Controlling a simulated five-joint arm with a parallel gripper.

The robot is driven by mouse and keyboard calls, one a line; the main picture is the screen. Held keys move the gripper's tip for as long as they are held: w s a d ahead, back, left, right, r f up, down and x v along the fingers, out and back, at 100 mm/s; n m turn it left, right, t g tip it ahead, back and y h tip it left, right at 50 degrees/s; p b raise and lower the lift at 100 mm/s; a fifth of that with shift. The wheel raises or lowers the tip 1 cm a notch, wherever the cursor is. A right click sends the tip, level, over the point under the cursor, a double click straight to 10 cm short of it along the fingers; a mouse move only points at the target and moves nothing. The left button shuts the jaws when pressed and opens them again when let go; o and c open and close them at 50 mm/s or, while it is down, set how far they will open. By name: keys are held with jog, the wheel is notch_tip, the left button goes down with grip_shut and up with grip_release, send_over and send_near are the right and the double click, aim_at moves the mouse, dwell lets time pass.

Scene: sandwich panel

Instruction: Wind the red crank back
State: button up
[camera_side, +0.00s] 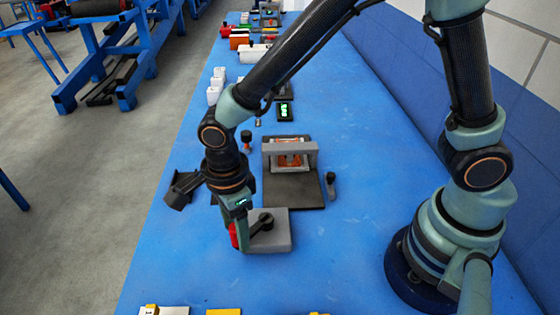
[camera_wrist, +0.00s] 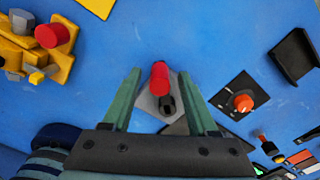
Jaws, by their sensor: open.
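The red crank handle (camera_wrist: 159,78) stands up between my gripper's (camera_wrist: 159,72) two open green fingers in the wrist view, with a gap on each side. Its black crank arm (camera_wrist: 167,104) and part of its grey base (camera_wrist: 147,104) show below it. In the side view my gripper (camera_side: 238,234) points down at the left edge of the grey base (camera_side: 280,232). The red handle (camera_side: 233,236) shows at the fingers, partly covered by them. The black crank arm (camera_side: 262,222) lies across the base's top.
A grey-framed fixture on a dark plate (camera_side: 290,194) stands just behind the crank. A dark bracket (camera_side: 180,190) is to the left. In the wrist view an orange knob (camera_wrist: 243,102) is at right and a yellow device (camera_wrist: 62,62) at upper left.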

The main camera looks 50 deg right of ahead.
jog(key=shift+f, duration=0.45)
jog(key=shift+c, duration=0.3)
grip_shut()
jog(key=shift+r, duration=0.1)
dwell(0.8)
